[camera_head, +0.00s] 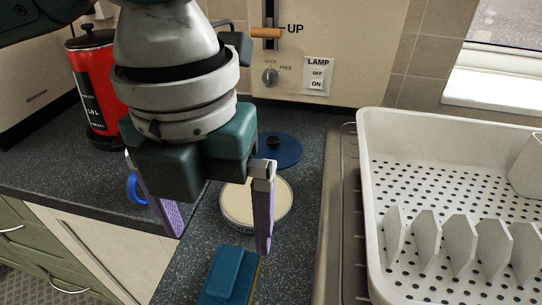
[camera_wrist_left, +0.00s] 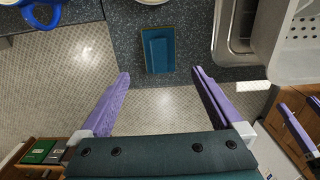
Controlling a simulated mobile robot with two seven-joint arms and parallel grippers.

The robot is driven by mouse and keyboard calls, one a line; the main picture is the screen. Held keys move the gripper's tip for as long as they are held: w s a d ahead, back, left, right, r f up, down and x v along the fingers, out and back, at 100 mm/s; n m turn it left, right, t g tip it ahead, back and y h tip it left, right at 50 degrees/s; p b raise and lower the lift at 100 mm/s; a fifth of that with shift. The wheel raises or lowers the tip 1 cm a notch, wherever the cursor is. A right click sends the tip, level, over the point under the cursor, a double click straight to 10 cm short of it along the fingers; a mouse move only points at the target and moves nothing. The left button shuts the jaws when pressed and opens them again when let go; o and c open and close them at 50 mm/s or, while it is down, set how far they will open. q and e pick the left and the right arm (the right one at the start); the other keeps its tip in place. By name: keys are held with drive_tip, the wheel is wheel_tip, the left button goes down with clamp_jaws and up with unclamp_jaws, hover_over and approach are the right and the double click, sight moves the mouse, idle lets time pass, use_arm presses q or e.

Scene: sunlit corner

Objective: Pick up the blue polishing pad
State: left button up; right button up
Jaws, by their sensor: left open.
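The blue polishing pad (camera_head: 230,277) is a teal-blue block with a raised grip and a thin yellowish edge. It lies flat on the dark speckled counter at the bottom of the head view, partly cut off. In the left wrist view the pad (camera_wrist_left: 158,50) shows whole, near the counter's front edge. My left gripper (camera_head: 217,220) is open and empty, its purple fingers apart above the counter. In the left wrist view the pad is beyond the gap between the fingertips (camera_wrist_left: 161,76), not touching them. Purple fingers of my right gripper (camera_wrist_left: 300,128) show partly at the right edge.
A round cream-topped tin (camera_head: 243,210) and a blue disc with a black knob (camera_head: 287,155) stand behind the pad. A white dish rack (camera_head: 372,190) is at the right. A red canister (camera_head: 90,95) and a blue ring-shaped handle (camera_head: 134,190) are at the left.

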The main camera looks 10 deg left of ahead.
sight(226, 268)
use_arm(q)
wheel_tip(226, 268, down, 4)
drive_tip(key=shift+s+f, duration=0.1)
drive_tip(key=shift+f, duration=0.1)
wheel_tip(226, 268, down, 5)
drive_tip(key=shift+f, duration=0.2)
drive_tip(key=shift+c, duration=0.2)
drive_tip(key=c, duration=1.3)
drive_tip(key=shift+o, duration=0.2)
drive_tip(key=shift+r, duration=0.2)
wheel_tip(226, 268, up, 20)
drive_tip(key=p, duration=0.1)
drive_tip(key=shift+p, duration=0.3)
drive_tip(key=shift+f, duration=0.1)
